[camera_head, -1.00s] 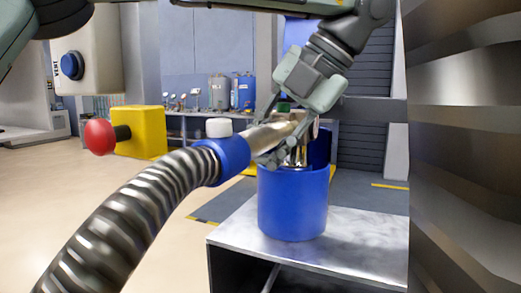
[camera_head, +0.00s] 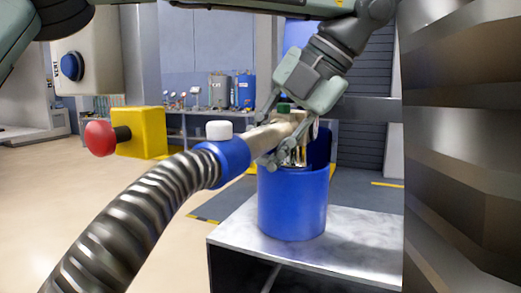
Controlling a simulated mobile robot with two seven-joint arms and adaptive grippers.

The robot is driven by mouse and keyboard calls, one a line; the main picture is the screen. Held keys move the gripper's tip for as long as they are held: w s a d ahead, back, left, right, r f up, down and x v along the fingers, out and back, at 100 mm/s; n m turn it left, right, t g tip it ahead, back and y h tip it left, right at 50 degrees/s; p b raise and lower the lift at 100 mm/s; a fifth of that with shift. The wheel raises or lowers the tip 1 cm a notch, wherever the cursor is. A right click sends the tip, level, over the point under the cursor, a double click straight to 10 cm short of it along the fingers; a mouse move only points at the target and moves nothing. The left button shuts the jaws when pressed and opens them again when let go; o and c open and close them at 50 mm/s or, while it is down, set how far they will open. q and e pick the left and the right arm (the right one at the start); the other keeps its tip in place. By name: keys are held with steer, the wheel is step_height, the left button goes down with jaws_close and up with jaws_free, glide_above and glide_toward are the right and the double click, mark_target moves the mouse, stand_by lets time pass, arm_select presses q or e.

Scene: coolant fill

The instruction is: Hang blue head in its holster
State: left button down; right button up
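The blue head (camera_head: 235,160) has a blue collar, a white cap on top and a metal neck, with a ribbed hose behind it. Its metal spout (camera_head: 294,153) points down into the mouth of the blue holster (camera_head: 292,210). The holster's front wall hides the spout's lower end, so its depth and seating cannot be told. My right gripper is not in view.
The holster stands on a metal-topped stand (camera_head: 355,240). The ribbed hose (camera_head: 140,220) sweeps to the lower left. A yellow box with a red button (camera_head: 100,137) is at left, below a vent panel (camera_head: 72,66). A large metallic surface (camera_head: 465,150) closes off the right side.

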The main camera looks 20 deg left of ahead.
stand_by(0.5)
arm_select(q)
steer(key=shift+p, duration=0.45)
stand_by(0.6)
steer(key=shift+f+b, duration=1.25)
steer(key=shift+f, duration=0.65)
stand_by(0.4)
steer(key=c, duration=1.2)
jaws_free()
steer(key=shift+o, duration=0.2)
steer(key=shift+f, duration=0.1)
steer(key=v, duration=1.2)
